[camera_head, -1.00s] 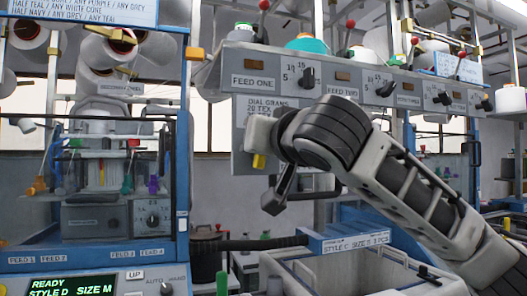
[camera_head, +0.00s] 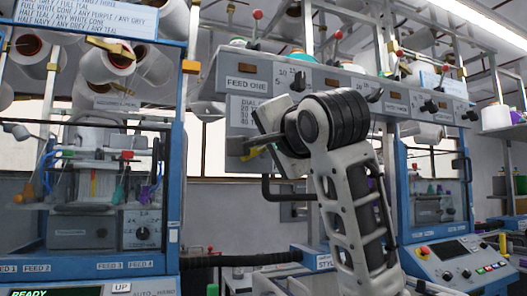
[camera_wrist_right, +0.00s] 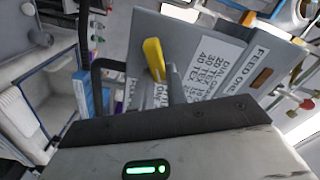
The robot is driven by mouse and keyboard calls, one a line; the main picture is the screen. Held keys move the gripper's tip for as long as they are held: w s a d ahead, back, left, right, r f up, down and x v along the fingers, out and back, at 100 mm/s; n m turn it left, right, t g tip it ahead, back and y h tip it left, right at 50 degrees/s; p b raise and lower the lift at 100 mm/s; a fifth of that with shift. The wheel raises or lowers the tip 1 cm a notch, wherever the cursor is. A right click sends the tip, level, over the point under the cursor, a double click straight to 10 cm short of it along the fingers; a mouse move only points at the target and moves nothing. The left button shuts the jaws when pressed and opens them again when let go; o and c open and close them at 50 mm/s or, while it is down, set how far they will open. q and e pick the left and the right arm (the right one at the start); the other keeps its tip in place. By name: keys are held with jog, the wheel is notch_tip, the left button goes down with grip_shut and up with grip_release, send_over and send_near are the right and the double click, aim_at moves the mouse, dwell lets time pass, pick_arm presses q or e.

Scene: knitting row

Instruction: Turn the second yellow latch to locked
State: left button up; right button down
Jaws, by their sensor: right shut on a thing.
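A yellow latch lever (camera_wrist_right: 153,58) shows in the right wrist view, against the grey feed panel (camera_wrist_right: 200,45). My right gripper (camera_wrist_right: 167,82) is shut on it; its grey finger overlaps the lever's lower end. I cannot tell the latch's exact turn or read any locked mark. My left gripper is not in view.
A row of black dials (camera_head: 298,82) and red-knobbed levers (camera_head: 257,15) runs along the panel. A blue-framed knitting machine (camera_head: 172,150) stands on the left, another (camera_head: 402,190) on the right. A black bent bar (camera_head: 266,188) hangs below the panel.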

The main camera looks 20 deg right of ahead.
jog(key=m, duration=0.2)
jog(key=f+m, duration=0.1)
jog(key=m, duration=0.2)
jog(key=shift+d+m, duration=0.1)
jog(key=shift+m, duration=0.2)
dwell(0.4)
jog(key=c, duration=1.4)
grip_release()
